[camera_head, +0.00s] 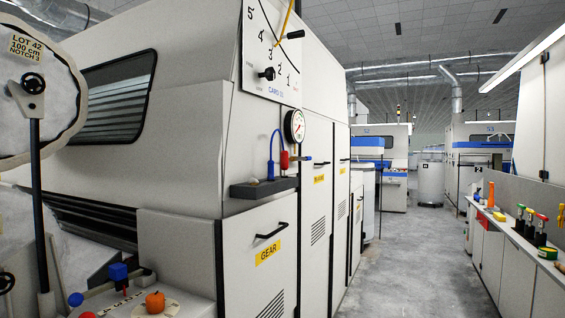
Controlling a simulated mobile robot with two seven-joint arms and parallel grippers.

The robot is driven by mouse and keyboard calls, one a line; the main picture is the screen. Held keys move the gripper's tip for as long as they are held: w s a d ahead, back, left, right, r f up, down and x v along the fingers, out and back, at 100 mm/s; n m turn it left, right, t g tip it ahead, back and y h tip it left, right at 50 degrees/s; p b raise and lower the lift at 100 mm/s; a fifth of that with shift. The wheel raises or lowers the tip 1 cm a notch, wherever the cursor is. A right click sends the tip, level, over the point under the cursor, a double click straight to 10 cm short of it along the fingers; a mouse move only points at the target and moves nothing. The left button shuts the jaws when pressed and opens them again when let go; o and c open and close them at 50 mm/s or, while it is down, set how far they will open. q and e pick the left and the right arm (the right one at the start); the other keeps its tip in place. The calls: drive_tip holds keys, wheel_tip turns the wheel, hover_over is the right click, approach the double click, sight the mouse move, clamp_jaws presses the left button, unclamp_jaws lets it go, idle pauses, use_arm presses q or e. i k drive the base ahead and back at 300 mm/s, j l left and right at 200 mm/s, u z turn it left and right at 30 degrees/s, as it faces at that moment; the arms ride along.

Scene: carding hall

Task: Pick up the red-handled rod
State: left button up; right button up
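No thing in view is plainly a single red-handled rod. On the right-hand bench, a tool with a red T-shaped top (541,217) stands upright near a dark can. On the small dark shelf of the machine, a red cylindrical piece (284,160) stands upright beside a blue hooked tube (271,156), with a thin piece sticking out to the right. I cannot tell whether either is the rod. Neither of my grippers shows in this view.
A tall grey machine with a GEAR door (268,250) fills the left and middle. At lower left, a small table holds a blue block (118,271) and an orange knob-like object (155,302). The concrete aisle (415,265) between machine and bench (515,238) is clear.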

sight(284, 154)
drive_tip(key=i+l+u, duration=0.5)
drive_tip(key=i+l, duration=0.15)
drive_tip(key=l, duration=0.25)
drive_tip(key=i+l+u, duration=0.2)
drive_tip(key=l, duration=0.15)
drive_tip(key=i+l+u, duration=0.15)
drive_tip(key=l, duration=0.2)
